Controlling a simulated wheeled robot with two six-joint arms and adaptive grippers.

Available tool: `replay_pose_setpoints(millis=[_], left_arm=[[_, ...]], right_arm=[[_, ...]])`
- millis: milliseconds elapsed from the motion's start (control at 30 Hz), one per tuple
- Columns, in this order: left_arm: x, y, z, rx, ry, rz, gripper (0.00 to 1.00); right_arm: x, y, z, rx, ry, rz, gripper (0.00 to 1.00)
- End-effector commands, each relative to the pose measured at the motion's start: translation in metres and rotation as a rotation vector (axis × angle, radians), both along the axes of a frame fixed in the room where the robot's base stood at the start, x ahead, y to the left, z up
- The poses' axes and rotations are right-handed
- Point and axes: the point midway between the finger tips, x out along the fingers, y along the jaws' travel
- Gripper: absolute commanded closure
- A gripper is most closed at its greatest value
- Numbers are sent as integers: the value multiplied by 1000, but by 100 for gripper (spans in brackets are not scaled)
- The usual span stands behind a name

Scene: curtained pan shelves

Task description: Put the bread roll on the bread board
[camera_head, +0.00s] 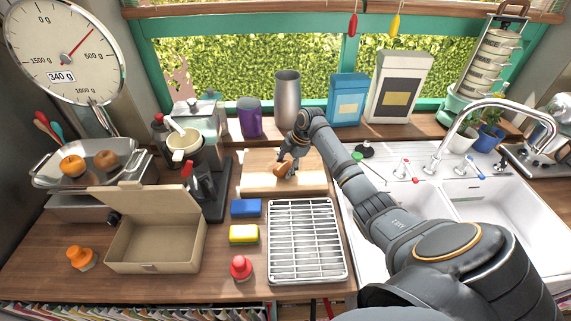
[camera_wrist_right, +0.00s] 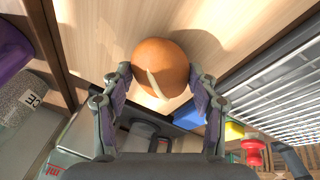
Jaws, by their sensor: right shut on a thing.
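The bread roll (camera_wrist_right: 160,67) is round and orange-brown with a pale slash on top. My right gripper (camera_wrist_right: 160,90) is shut on it, one finger on each side. In the head view, the right gripper (camera_head: 287,168) is over the wooden bread board (camera_head: 255,182), and the roll (camera_head: 281,171) shows partly below its fingers. In the wrist view, the pale wood of the board (camera_wrist_right: 105,22) lies behind the roll, with the roll's shadow beside it. I cannot tell whether the roll touches the board. My left gripper is not in view.
A metal dish rack (camera_head: 305,276), blue sponge (camera_head: 245,208) and yellow sponge (camera_head: 243,234) lie in front of the board. An open cardboard box (camera_head: 155,250) and a coffee machine (camera_head: 210,185) stand left. A steel vase (camera_head: 287,95) stands behind; sinks (camera_head: 500,215) are right.

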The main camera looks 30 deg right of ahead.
Motion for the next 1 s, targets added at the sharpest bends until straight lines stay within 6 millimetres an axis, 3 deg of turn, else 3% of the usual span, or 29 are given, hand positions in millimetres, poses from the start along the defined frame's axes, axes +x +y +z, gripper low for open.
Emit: replay_pose_setpoints(millis=[600,633,800,1000], left_arm=[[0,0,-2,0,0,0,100],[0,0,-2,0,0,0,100],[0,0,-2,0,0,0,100],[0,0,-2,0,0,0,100]], right_arm=[[0,0,-5,0,0,0,72],[0,0,-5,0,0,0,39],[0,0,-4,0,0,0,16],[0,0,-4,0,0,0,14]])
